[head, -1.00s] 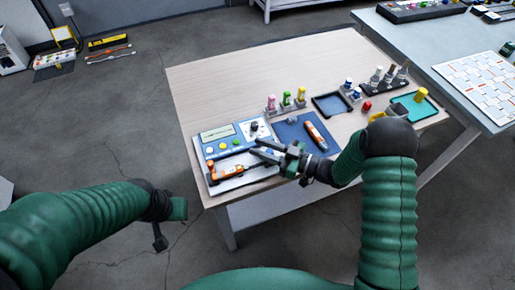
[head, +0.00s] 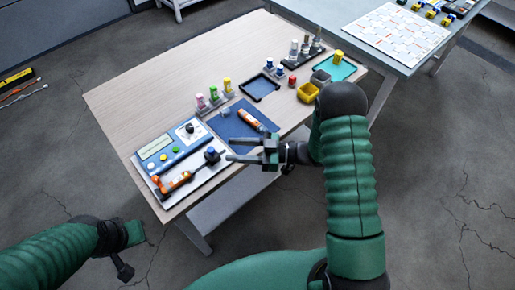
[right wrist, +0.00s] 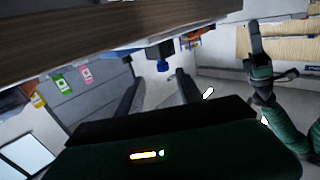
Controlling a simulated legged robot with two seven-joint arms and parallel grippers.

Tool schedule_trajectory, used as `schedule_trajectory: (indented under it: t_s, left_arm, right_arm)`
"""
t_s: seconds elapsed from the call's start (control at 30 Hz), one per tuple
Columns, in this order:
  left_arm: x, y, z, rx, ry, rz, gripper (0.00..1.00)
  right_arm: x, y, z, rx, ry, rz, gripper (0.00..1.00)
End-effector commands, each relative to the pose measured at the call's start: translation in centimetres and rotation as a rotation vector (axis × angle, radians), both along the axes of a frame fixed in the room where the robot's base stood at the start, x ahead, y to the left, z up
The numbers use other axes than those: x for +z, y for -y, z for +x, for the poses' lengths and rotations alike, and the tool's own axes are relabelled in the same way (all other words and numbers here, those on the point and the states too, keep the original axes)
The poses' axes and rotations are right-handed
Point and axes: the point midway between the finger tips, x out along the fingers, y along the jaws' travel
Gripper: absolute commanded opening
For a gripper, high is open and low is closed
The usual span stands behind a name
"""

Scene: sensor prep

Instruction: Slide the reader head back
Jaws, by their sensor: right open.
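A flat reader unit (head: 157,147) with a screen, knob and coloured buttons lies at the table's left front corner. Along its front edge is an orange and black part (head: 176,182), likely the reader head, with a dark blue-topped knob (head: 211,153) at its right end. My right gripper (head: 230,149) is open and empty just right of that knob, its fingers pointing left. In the right wrist view the blue knob (right wrist: 162,66) shows between and beyond the spread fingers. My left gripper (head: 128,250) hangs off the table at front left; its jaw opening is unclear.
An orange pen-like tool (head: 251,120) lies on a blue mat (head: 228,124). A second table (head: 330,15) stands behind right.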

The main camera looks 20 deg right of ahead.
Motion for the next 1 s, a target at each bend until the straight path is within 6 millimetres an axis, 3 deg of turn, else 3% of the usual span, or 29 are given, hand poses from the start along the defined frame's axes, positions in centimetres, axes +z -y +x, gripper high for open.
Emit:
schedule_trajectory:
  t_s: [0.1,0.3,0.8,0.9,1.0]
  left_arm:
    - [0.2,0.0,0.0,0.0,0.0,0.0,0.0]
    - [0.3,0.0,0.0,0.0,0.0,0.0,0.0]
    - [0.3,0.0,0.0,0.0,0.0,0.0,0.0]
    - [0.3,0.0,0.0,0.0,0.0,0.0,0.0]
    - [0.3,0.0,0.0,0.0,0.0,0.0,0.0]
  right_arm:
    - [0.0,3.0,-1.4,-0.005,0.0,-0.001,0.43]
    - [-0.1,5.7,-2.8,-0.003,0.0,0.001,0.43]
    - [-0.1,6.1,-2.9,-0.002,0.0,-0.001,0.43]
    - [-0.1,5.9,-1.5,-0.048,0.003,-0.059,0.43]
    - [-0.1,6.1,2.6,-0.203,-0.009,-0.231,0.43]
